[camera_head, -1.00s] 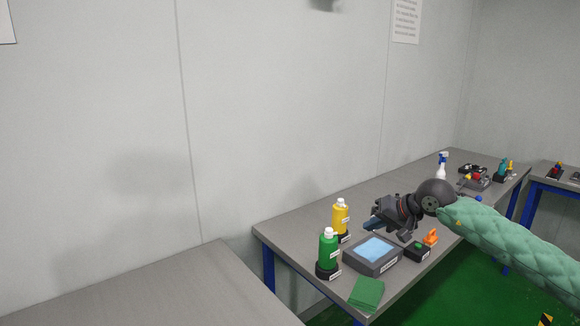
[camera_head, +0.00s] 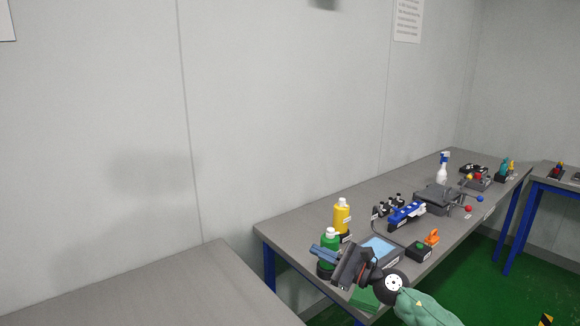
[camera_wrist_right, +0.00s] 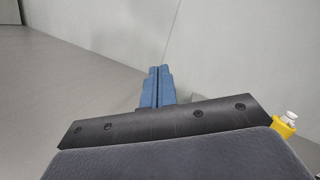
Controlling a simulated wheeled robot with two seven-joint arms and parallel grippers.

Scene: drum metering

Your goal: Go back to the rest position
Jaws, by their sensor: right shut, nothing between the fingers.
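My right gripper (camera_head: 323,252) is in the lower right of the head view, above the front end of the long table. Its blue fingers are shut with nothing between them, and they also show in the right wrist view (camera_wrist_right: 157,87). It stands in front of the green bottle (camera_head: 330,234) and the grey box with a light blue top (camera_head: 379,246), hiding part of both. My left gripper is not in view.
The long table (camera_head: 300,222) also holds a yellow bottle (camera_head: 341,215), a small black box (camera_head: 418,251), a blue device (camera_head: 406,214), a grey unit (camera_head: 437,197) and a spray bottle (camera_head: 443,170). A green cloth (camera_head: 362,299) is partly hidden. The nearer left table (camera_head: 150,290) is bare.

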